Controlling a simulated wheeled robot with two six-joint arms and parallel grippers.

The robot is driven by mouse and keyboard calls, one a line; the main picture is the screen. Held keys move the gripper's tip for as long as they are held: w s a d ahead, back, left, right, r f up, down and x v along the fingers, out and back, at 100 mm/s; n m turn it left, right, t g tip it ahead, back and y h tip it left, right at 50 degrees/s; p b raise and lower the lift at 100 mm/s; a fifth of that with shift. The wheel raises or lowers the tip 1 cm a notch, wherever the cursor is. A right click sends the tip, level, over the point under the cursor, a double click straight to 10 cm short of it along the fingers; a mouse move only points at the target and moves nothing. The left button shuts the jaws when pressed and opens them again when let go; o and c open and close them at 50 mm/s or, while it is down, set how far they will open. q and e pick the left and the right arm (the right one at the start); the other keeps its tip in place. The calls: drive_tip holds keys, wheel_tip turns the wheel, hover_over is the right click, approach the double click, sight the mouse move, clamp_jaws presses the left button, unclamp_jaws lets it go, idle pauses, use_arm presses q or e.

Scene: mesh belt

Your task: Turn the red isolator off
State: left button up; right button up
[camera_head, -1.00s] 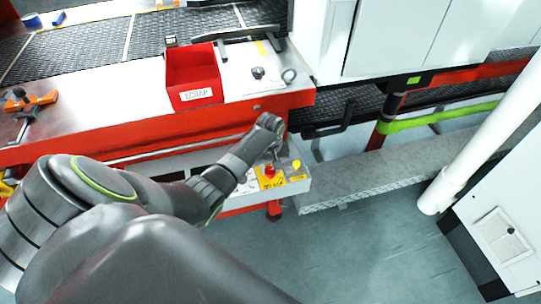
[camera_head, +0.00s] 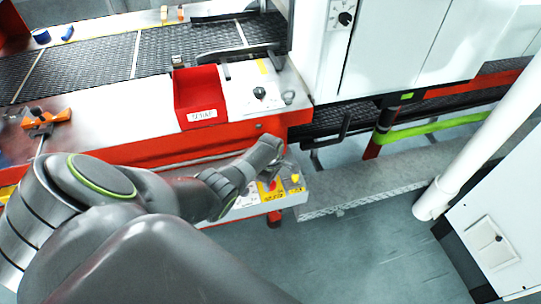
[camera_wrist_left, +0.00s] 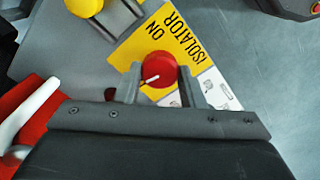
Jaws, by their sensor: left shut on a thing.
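The red isolator knob (camera_wrist_left: 158,69) sits on a yellow plate (camera_wrist_left: 128,50) lettered "ISOLATOR" and "ON" in the left wrist view. A white mark on the knob points to the lower left of that picture. My left gripper (camera_wrist_left: 160,88) has one finger on each side of the knob and is shut on it. In the head view my left gripper (camera_head: 279,172) reaches down to the front control panel, over the red knob (camera_head: 271,185), which it partly covers. My right gripper is in neither view.
A yellow button (camera_wrist_left: 83,6) is near the knob on the same panel. A red scrap bin (camera_head: 201,92) and a dark rotary knob (camera_head: 259,92) are on the bench above. A white pipe (camera_head: 480,120) stands at the right. The floor in front is clear.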

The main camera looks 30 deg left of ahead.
use_arm(q)
drive_tip(key=shift+a+r+n+p, duration=0.1)
drive_tip(key=shift+n+p, duration=0.25)
drive_tip(key=shift+n, duration=0.75)
drive_tip(key=o, duration=1)
drive_tip(key=shift+r+p, duration=0.35)
drive_tip(key=shift+r, duration=0.15)
wheel_tip(320, 180, up, 16)
drive_tip(key=shift+r+p, duration=0.15)
drive_tip(key=shift+p, duration=0.9)
